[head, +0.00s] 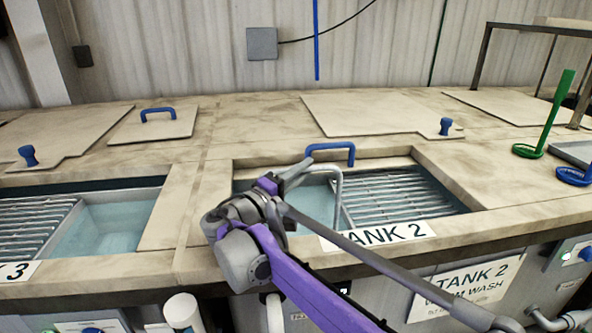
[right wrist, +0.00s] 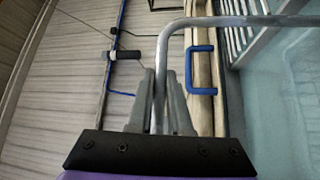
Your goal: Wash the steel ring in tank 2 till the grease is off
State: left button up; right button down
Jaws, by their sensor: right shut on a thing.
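Tank 2 (head: 445,218) is open, with clear bluish water and a slatted metal rack (head: 400,195) on its right side. My right gripper (head: 292,177) is above the tank's left part, shut on a bent grey metal rod (head: 337,190). The rod runs right from the jaws and bends down into the tank opening. In the right wrist view the rod (right wrist: 163,60) stands between the two fingers (right wrist: 160,103). The steel ring cannot be made out, nor any grease; my arm hides part of the tank. My left gripper is out of view.
Tank 3 (head: 110,225) is open on the left. A blue handle (head: 332,152) is at tank 2's back edge. Flat lids (head: 375,112) lie behind. A green upright tool (head: 545,125) and a blue round one (head: 573,176) stand at the right.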

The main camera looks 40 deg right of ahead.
jog(key=shift+s+d, duration=0.15)
jog(key=shift+d, duration=0.15)
jog(key=shift+w+a+p, duration=0.15)
jog(key=shift+w+a, duration=0.25)
jog(key=shift+a, duration=0.3)
jog(key=shift+w+a+p, duration=0.2)
jog(key=shift+w+a, duration=0.15)
jog(key=shift+a, duration=0.4)
jog(key=shift+w+a+p, duration=0.15)
jog(key=shift+w+a, duration=0.25)
jog(key=shift+a, duration=0.3)
jog(key=shift+s+d, duration=0.3)
jog(key=shift+d, duration=0.2)
jog(key=shift+s+d, duration=0.25)
jog(key=shift+d, duration=0.25)
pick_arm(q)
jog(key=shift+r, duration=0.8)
pick_arm(e)
jog(key=shift+r, duration=0.1)
